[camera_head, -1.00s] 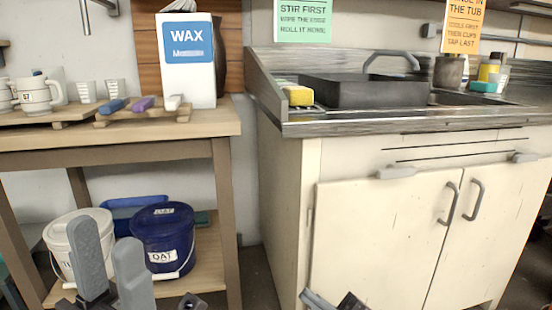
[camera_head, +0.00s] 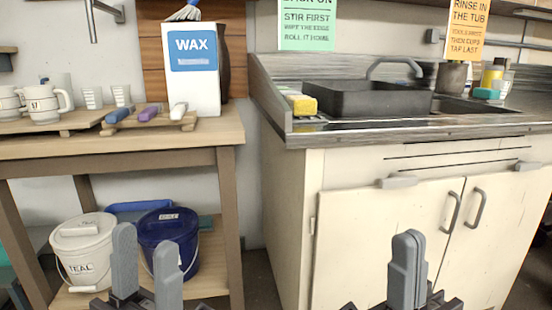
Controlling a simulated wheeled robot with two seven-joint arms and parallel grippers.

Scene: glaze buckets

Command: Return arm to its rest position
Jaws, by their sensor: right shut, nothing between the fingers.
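My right gripper (camera_head: 406,240) stands upright at the bottom of the head view, in front of the cream cabinet doors. Its grey fingers are pressed together with nothing between them. My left gripper (camera_head: 147,240) is upright at the lower left, with its two grey fingers apart and nothing seen between them. It appears in front of the lower shelf and partly covers the dark blue bucket (camera_head: 184,228). A white bucket (camera_head: 82,240) labelled TEAL stands on that shelf to the left of the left gripper.
A wooden bench (camera_head: 180,132) at left holds a WAX box (camera_head: 195,85), mugs, cups and coloured-handled tools. A sink counter (camera_head: 400,130) at right carries a black tub (camera_head: 365,99) and a yellow sponge (camera_head: 301,104). The cabinet (camera_head: 380,220) stands below it.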

